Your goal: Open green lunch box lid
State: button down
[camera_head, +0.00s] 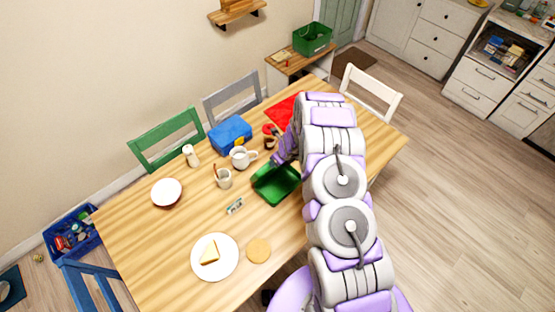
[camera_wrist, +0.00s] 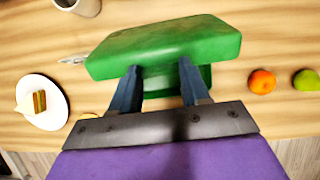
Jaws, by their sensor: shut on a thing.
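The green lunch box (camera_head: 277,186) is on the wooden table, partly hidden behind my arm in the head view. In the wrist view its lid (camera_wrist: 165,45) is a broad green slab, tilted, in front of my gripper (camera_wrist: 160,68). A darker green part of the box (camera_wrist: 206,75) shows below the lid, behind the fingers. The two fingers stand apart, with their tips at the lid's near edge, and are shut on the lid. The exact contact is hidden under the edge.
A plate with a sandwich (camera_head: 215,257), a round biscuit (camera_head: 258,250), a mug (camera_head: 224,178), a teapot (camera_head: 243,157) and a blue box (camera_head: 230,134) stand around. An orange (camera_wrist: 261,81) and a green fruit (camera_wrist: 306,80) lie right of the box.

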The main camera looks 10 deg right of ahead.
dwell(0.3)
jog(key=c, duration=0.5)
grip_release()
jog(key=shift+v, duration=8.65)
